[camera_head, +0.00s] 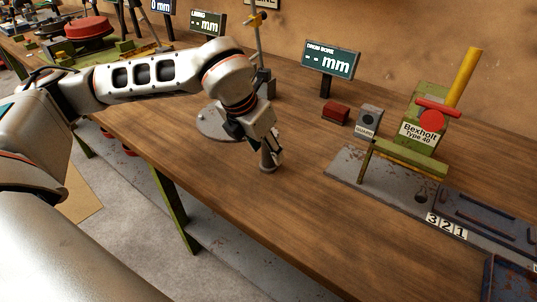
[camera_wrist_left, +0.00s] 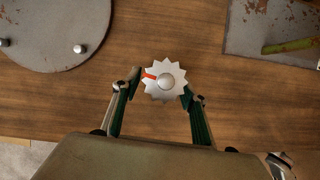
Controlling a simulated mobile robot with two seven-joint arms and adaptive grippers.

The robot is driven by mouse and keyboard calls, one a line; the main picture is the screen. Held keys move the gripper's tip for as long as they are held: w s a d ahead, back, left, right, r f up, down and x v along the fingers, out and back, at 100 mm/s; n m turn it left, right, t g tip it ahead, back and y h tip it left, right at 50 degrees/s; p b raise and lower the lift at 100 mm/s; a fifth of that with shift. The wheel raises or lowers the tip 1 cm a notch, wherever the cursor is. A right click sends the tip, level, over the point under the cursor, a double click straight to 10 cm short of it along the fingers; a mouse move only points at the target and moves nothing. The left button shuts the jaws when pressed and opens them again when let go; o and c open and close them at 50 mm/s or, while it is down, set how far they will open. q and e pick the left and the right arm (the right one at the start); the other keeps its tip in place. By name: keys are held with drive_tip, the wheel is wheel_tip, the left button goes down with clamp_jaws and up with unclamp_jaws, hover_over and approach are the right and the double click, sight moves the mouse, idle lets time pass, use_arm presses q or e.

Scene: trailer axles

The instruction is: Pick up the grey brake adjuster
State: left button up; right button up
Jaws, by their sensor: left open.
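The grey brake adjuster (camera_wrist_left: 166,82) shows in the left wrist view from above, as a toothed star wheel with a round knob in its centre and a red mark on one side. It stands upright on the wooden bench in the head view (camera_head: 267,161), its top partly hidden by the gripper. My left gripper (camera_wrist_left: 161,90) is open, with one finger on each side of the star wheel. In the head view the left gripper (camera_head: 275,150) points down over the adjuster. I cannot tell whether the fingers touch it. My right gripper is not in view.
A round grey plate (camera_head: 214,124) lies just behind and left of the adjuster. A rusty metal plate (camera_head: 342,171) with a green Bexholt device (camera_head: 422,110) stands to the right. A red block (camera_head: 336,112) and a drum bore display (camera_head: 331,60) are behind. The front bench is clear.

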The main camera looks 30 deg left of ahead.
use_arm(q)
drive_tip(key=shift+x, duration=1.15)
drive_tip(key=shift+r, duration=0.1)
clamp_jaws()
